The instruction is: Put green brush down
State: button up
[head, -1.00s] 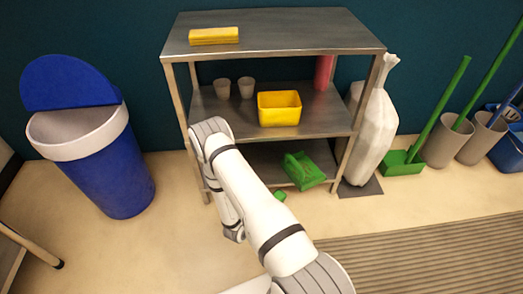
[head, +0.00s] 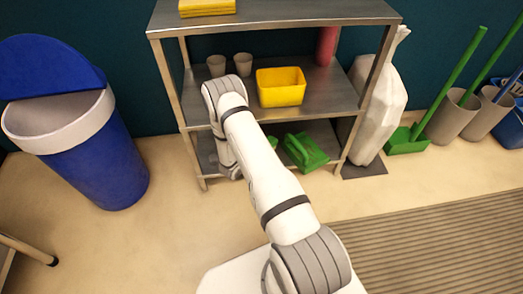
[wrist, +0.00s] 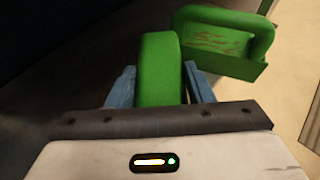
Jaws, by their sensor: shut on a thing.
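My gripper (wrist: 158,82) is shut on the green brush (wrist: 158,60), with one blue finger on each side of it. In the head view, a small green part of the brush (head: 272,141) shows beside my arm, at the lower shelf. My arm hides most of the brush and the gripper there. A green dustpan (head: 305,152) with a handle lies on the lower shelf, just right of the brush. The dustpan also shows in the wrist view (wrist: 225,38), close to the brush. I cannot tell whether the brush touches the shelf.
The metal rack (head: 275,14) has a yellow bin (head: 281,88) and two grey cups on its middle shelf. A white sack (head: 380,115) stands right of the rack. A blue trash can (head: 85,160) stands left. Floor between can and rack is clear.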

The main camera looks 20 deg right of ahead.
jog(key=w+d+b, duration=0.2)
jog(key=w, duration=0.4)
jog(key=f+b, duration=0.1)
jog(key=f, duration=0.3)
jog(key=f+b, duration=0.1)
jog(key=f, duration=0.1)
jog(key=shift+s+a+f+b, duration=0.25)
jog(key=shift+s+a+b, duration=0.05)
jog(key=shift+s, duration=0.1)
jog(key=shift+w+f+b, duration=0.2)
jog(key=shift+f+b, duration=0.05)
jog(key=shift+b, duration=0.05)
jog(key=shift+f, duration=0.2)
jog(key=o, duration=1.1)
jog(key=shift+r, duration=0.1)
